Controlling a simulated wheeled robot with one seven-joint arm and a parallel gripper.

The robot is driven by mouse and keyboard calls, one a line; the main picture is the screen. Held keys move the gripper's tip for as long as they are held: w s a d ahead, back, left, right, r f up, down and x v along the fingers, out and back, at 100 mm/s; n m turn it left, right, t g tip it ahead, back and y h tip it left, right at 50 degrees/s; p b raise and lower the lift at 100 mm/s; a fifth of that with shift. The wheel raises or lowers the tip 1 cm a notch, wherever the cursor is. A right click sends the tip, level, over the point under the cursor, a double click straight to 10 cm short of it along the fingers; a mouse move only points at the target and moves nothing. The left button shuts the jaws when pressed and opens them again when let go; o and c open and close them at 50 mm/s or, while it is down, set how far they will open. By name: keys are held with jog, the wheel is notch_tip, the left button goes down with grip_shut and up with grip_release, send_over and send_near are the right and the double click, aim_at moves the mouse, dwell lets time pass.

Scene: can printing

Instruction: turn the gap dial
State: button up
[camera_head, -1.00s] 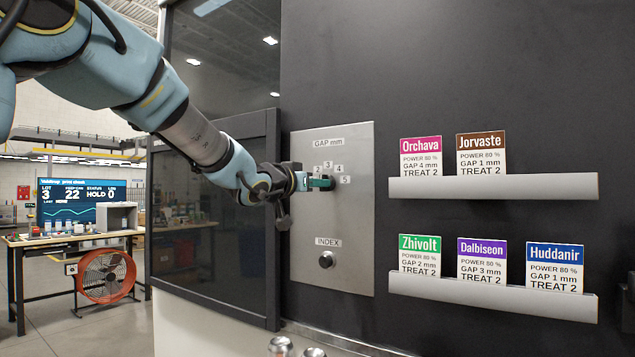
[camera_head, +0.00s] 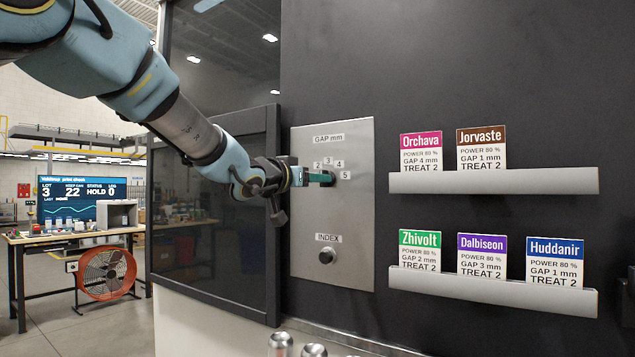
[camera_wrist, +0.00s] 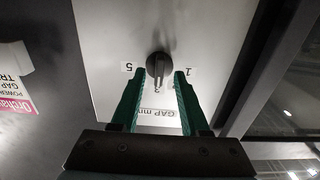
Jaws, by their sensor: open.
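The gap dial (camera_wrist: 158,64) is a small dark knob on a grey metal panel (camera_head: 357,245), below the "GAP mm" label (camera_head: 328,139). In the head view the numbers 2 to 5 show around it. In the wrist view, seen upside down, 5 is on the left and 1 on the right; I cannot surely tell where the dial points. My gripper (camera_wrist: 160,75) is open, its green fingertips on either side of the knob's near part. I cannot tell whether they touch it. In the head view the fingers (camera_head: 320,178) hide most of the dial.
An INDEX button (camera_head: 327,256) sits lower on the panel. Two shelves (camera_head: 495,181) to the right hold recipe cards. A dark framed glass door (camera_head: 210,230) stands left of the panel, close behind my arm. Metal cans (camera_head: 281,344) show at the bottom edge.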

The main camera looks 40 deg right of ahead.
jog(key=b+v, duration=0.2)
jog(key=v, duration=0.7)
jog(key=shift+a, duration=0.2)
jog(key=w+a+f+n+t+y, duration=0.5)
jog(key=w+a+f+y, duration=0.1)
jog(key=w+a+f, duration=0.6)
jog(key=w+a+f+n+y, duration=0.4)
jog(key=a+f+y, duration=0.2)
jog(key=a+f, duration=0.65)
jog(key=s+a+f+n+g+y, duration=0.1)
jog(key=s+a+f+g+y, duration=0.1)
jog(key=a+f, duration=0.45)
jog(key=s+a+f+n+g+y, duration=0.2)
jog(key=s+a+f, duration=0.1)
jog(key=a, duration=0.6)
jog(key=s+a+f+n+g, duration=0.1)
jog(key=s+a+f+g, duration=0.1)
jog(key=s+a+f, duration=0.1)
jog(key=s+a+f+g+y, duration=0.1)
jog(key=s+a+f+g, duration=0.1)
jog(key=s+a, duration=0.3)
jog(key=s+f, duration=0.1)
jog(key=s, duration=0.1)
jog(key=shift+s+f+n, duration=0.2)
jog(key=shift+s+n, duration=0.2)
